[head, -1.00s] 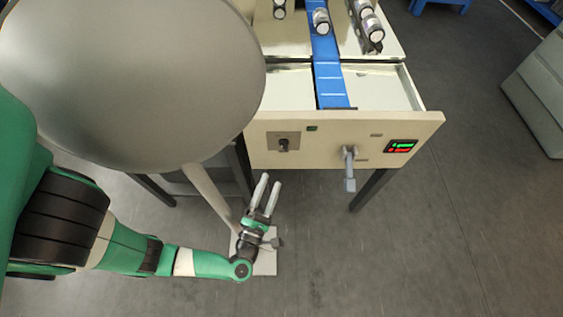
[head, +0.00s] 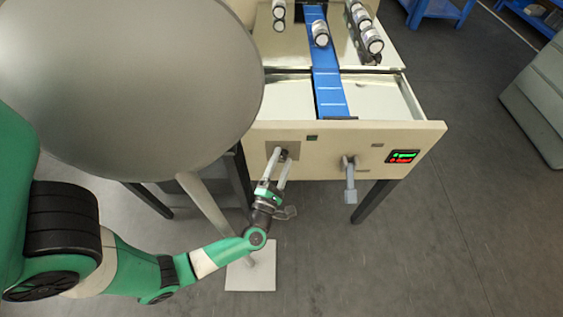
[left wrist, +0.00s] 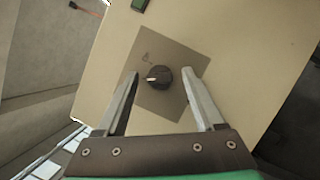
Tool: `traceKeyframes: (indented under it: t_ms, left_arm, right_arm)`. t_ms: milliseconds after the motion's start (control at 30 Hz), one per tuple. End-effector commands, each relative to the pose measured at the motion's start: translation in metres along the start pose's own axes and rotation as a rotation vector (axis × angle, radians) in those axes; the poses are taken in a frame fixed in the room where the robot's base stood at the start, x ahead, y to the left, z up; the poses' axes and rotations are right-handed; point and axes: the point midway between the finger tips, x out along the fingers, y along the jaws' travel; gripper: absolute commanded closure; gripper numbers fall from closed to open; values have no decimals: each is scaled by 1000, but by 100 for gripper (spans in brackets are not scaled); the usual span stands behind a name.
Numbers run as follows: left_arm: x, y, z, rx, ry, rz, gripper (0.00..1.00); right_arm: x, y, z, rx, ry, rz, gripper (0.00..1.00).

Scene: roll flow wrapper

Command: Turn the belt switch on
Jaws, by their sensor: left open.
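The belt switch is a round dark knob with a light pointer mark, on a grey plate on the machine's cream front panel. In the left wrist view the knob (left wrist: 159,77) lies between the spread fingers of my left gripper (left wrist: 166,88). In the head view my left gripper (head: 280,157) is open in front of the switch plate (head: 270,147), its fingers either side of the knob and partly hiding it. I cannot tell whether the fingers touch the panel. My right gripper is not in view.
A grey crank handle (head: 350,180) sticks out of the panel right of the switch. A large grey bowl-like shape (head: 130,80) fills the upper left.

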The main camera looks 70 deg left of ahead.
Motion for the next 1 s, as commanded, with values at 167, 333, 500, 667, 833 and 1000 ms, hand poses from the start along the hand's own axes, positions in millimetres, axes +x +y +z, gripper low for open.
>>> traceKeyframes:
  t_ms: [167, 333, 500, 667, 833, 1000]
  left_arm:
    - [1, 0, 0, 1, 0, 0, 30]
    - [1, 0, 0, 1, 0, 0, 48]
    - [1, 0, 0, 0, 0, 0, 79]
    - [1, 0, 0, 1, 0, 0, 100]
    - [1, 1, 0, 3, 0, -1, 100]
    - [1, 3, 1, 28, 0, -12, 100]
  right_arm:
    - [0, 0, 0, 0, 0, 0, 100]
    - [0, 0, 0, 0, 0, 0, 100]
    - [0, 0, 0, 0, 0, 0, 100]
    - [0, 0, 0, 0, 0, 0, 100]
    - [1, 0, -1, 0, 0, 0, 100]
    - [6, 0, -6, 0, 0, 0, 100]
